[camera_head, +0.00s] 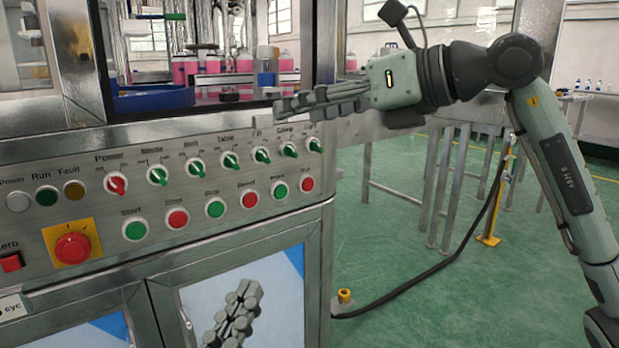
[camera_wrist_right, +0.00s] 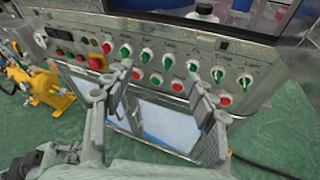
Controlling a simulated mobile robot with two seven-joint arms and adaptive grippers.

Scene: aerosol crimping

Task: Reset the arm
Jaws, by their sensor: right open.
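My right arm (camera_head: 567,175) comes in from the right edge of the head view and bends at a dark elbow joint. My right gripper (camera_head: 285,105) points left, in front of the upper right end of the control panel (camera_head: 205,240). In the right wrist view its two fingers (camera_wrist_right: 160,82) are spread apart with nothing between them, and the panel lies beyond them. My left gripper (camera_head: 238,305) shows only as grey fingers at the bottom of the head view, in front of the cabinet door. Its opening is unclear and the rest of it is out of frame.
The panel carries several knobs and push buttons and a red emergency stop (camera_head: 72,248) on yellow. Behind it, pink-filled containers (camera_head: 185,70) stand inside the machine. A black cable (camera_head: 430,272) crosses the green floor, and metal frame legs stand at the right.

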